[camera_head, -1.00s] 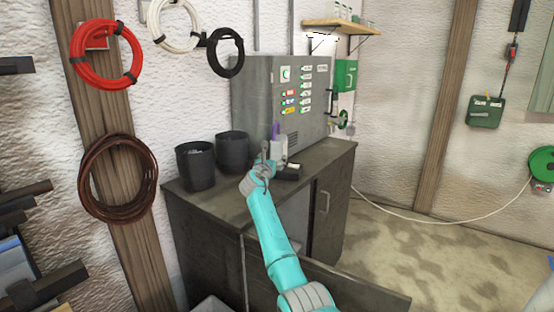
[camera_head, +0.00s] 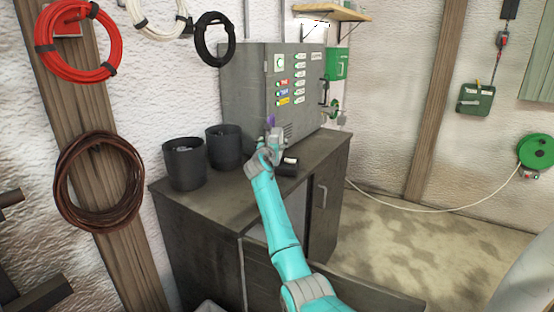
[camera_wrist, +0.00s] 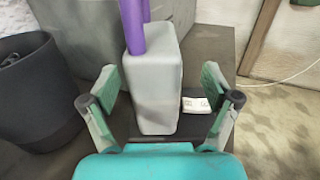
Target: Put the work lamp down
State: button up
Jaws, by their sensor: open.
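The work lamp appears to be the pale grey block with purple upright parts (camera_wrist: 157,75) in the middle of the wrist view. It stands upright, apparently on the dark cabinet top (camera_wrist: 215,45). In the head view it is small (camera_head: 277,134), partly hidden by my gripper (camera_head: 268,146). My gripper (camera_wrist: 162,100) is open, one finger on each side of the block, with visible gaps. The block's lowest edge is near my palm, so its contact with the surface is hard to see.
Two black pots (camera_head: 184,164) (camera_head: 224,147) stand left of the lamp. A grey metal cabinet with coloured labels (camera_head: 250,85) is behind it. A small dark item with a white label (camera_wrist: 196,105) lies close at the right.

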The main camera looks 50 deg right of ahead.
jog(key=shift+w+x, duration=0.15)
jog(key=shift+x, duration=1.3)
jog(key=shift+w+x, duration=0.15)
jog(key=shift+x, duration=1.35)
jog(key=shift+a+f, duration=0.2)
jog(key=shift+c, duration=0.2)
grip_shut()
jog(key=shift+r, duration=0.2)
